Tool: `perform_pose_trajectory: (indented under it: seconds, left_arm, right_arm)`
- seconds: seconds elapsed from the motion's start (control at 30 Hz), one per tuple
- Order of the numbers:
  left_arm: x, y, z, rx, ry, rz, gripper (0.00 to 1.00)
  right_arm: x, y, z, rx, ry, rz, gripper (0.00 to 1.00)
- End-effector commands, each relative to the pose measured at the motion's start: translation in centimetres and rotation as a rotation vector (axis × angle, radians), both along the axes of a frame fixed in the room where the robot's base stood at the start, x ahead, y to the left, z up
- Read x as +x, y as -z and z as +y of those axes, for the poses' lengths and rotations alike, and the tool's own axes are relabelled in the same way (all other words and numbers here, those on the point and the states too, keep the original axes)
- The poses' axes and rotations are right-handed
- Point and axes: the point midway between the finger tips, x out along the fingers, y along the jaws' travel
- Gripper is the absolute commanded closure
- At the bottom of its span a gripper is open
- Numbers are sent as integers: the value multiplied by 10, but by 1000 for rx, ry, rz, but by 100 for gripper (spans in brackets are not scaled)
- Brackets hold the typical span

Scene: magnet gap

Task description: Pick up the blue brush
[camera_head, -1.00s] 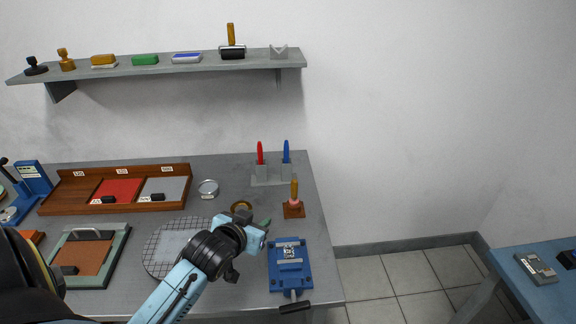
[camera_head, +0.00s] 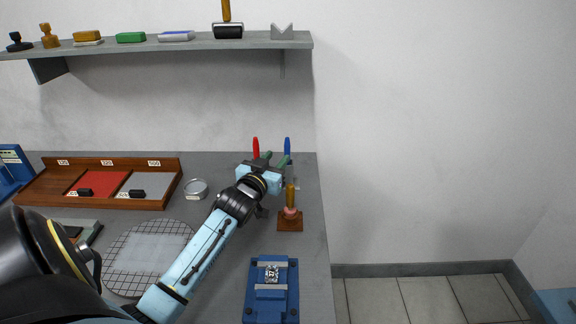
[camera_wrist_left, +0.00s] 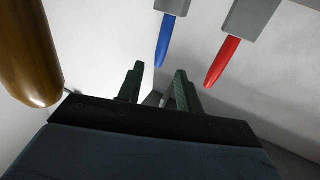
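The blue brush (camera_head: 287,144) stands upright at the back right of the table, and its lower part is hidden behind my left gripper. A red brush (camera_head: 256,147) stands to its left. My left gripper (camera_head: 275,161) is open in front of them. In the left wrist view, the two green fingers (camera_wrist_left: 159,87) are apart with nothing gripped. The blue brush (camera_wrist_left: 166,40) shows there beyond the fingertips, roughly in line with the space between them, and the red brush (camera_wrist_left: 223,61) is to the right. I cannot tell whether anything touches. My right gripper is not in view.
A wooden-handled tool (camera_head: 290,205) stands upright just right of my left wrist; its handle (camera_wrist_left: 30,55) is close in the left wrist view. A round tin (camera_head: 196,189) sits to the left. A blue block (camera_head: 271,307) lies at the front. A shelf (camera_head: 150,46) hangs above.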

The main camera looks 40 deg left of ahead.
Motion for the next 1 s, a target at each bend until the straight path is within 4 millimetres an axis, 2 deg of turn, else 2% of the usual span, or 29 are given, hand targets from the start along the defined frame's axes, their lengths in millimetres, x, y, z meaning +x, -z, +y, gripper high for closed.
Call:
perform_pose_trajectory:
  seconds: [0.1, 0.3, 0.7, 1.0]
  left_arm:
    - [19, 0, 6, 0, 0, -1, 64]
    - [32, 0, 10, 0, 1, 0, 64]
    - [75, -6, 26, -1, 1, 2, 64]
    - [80, -6, 27, 0, 2, 1, 64]
  right_arm:
    - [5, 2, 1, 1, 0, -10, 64]
    - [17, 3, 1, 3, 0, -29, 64]
    - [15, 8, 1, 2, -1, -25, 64]
    - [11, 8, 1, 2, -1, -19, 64]
